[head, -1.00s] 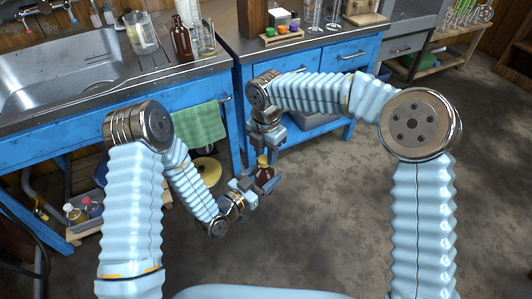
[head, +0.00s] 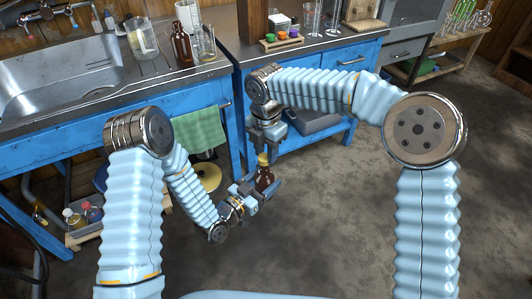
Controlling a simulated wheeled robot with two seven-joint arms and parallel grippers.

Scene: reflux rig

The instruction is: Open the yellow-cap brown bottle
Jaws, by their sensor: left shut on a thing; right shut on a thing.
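The brown bottle (head: 265,177) is upright in front of the blue benches, held in the air above the floor. Its yellow cap (head: 263,159) is at the top of the neck. My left gripper (head: 262,187) comes in from the lower left and is shut around the bottle's body, hiding part of it. My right gripper (head: 265,153) points down from above and is shut on the yellow cap, its fingers small and partly hidden. I cannot tell whether the cap is turned or loosened.
Another brown bottle (head: 181,44) stands on the bench beside glassware, right of the sink (head: 60,75). A green towel (head: 199,130) hangs on the left bench front. Small coloured-top pots (head: 282,37) sit on the right bench. The floor (head: 340,220) at right is clear.

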